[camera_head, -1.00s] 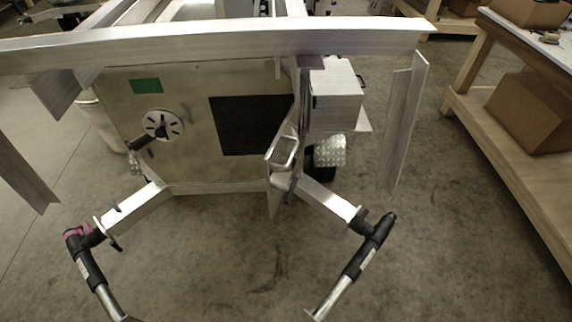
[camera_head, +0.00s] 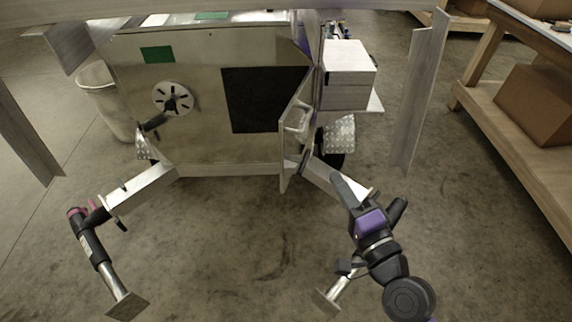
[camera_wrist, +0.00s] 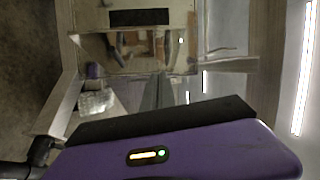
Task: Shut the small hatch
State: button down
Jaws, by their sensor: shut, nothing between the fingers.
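The small hatch (camera_head: 291,150) looks like the narrow metal panel standing open at the right edge of the trailer's front face. It juts out toward me and is seen nearly edge-on. A rectangular latch frame (camera_head: 297,119) shows on its upper part. I cannot surely pick out the hatch in the wrist view.
A metal box (camera_head: 347,88) sits right of the hatch. Jack legs stick out at left (camera_head: 92,240) and right (camera_head: 330,296). An aluminium post (camera_head: 418,100) hangs at right, beside a wooden workbench (camera_head: 520,135). Floor between the legs is clear.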

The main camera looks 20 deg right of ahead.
jog(key=a+f+m, duration=0.1)
jog(key=y+p, duration=0.1)
jog(key=p, duration=0.1)
send_near(285, 144)
jog(key=w+d, duration=0.3)
jog(key=shift+w+a+p, duration=1.05)
jog(key=shift+w+a, duration=0.4)
jog(key=shift+a, duration=0.2)
jog(key=shift+r, duration=0.1)
